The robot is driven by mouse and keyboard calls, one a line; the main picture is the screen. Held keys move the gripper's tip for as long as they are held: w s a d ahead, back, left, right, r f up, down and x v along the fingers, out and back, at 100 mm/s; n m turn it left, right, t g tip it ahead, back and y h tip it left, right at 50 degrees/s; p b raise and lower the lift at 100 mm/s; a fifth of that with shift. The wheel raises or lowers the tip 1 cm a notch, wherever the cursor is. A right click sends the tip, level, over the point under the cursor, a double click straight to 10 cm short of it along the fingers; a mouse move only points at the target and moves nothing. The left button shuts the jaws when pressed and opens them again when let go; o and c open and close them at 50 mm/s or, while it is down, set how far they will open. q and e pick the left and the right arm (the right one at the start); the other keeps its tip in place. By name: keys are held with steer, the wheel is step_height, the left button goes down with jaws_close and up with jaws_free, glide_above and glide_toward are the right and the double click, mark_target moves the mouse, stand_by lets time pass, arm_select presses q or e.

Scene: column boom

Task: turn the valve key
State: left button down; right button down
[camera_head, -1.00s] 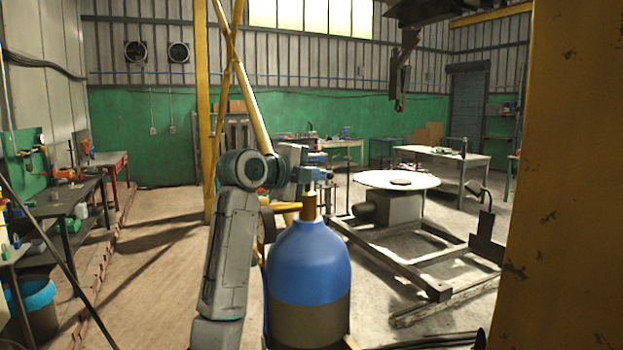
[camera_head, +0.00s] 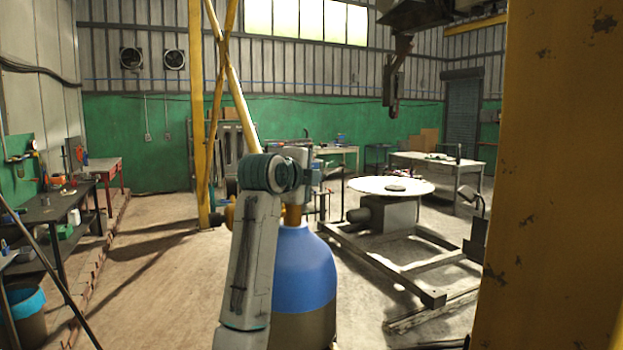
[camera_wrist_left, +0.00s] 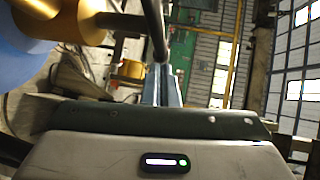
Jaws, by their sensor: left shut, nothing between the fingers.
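A blue gas cylinder (camera_head: 305,265) stands upright in front of me, with a brass valve (camera_head: 293,214) on top, partly hidden by my left arm. In the left wrist view, the brass valve (camera_wrist_left: 70,18) is at upper left above the blue cylinder shoulder (camera_wrist_left: 18,58). A dark bar (camera_wrist_left: 153,28), possibly the valve key, runs down to my left gripper's fingertips (camera_wrist_left: 163,68). The fingers are shut with nothing between them. I cannot tell whether they touch the bar. In the head view, my left wrist hides most of the gripper. My right gripper is not in view.
A yellow column (camera_head: 555,180) blocks the right side. A round-topped turntable (camera_head: 372,187) on a metal frame stands behind right. A workbench (camera_head: 60,208) lines the left wall. Open floor (camera_head: 160,270) lies left of the cylinder.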

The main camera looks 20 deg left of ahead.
arm_select(q)
steer(key=shift+w+d, duration=0.2)
steer(key=shift+w, duration=0.1)
stand_by(0.6)
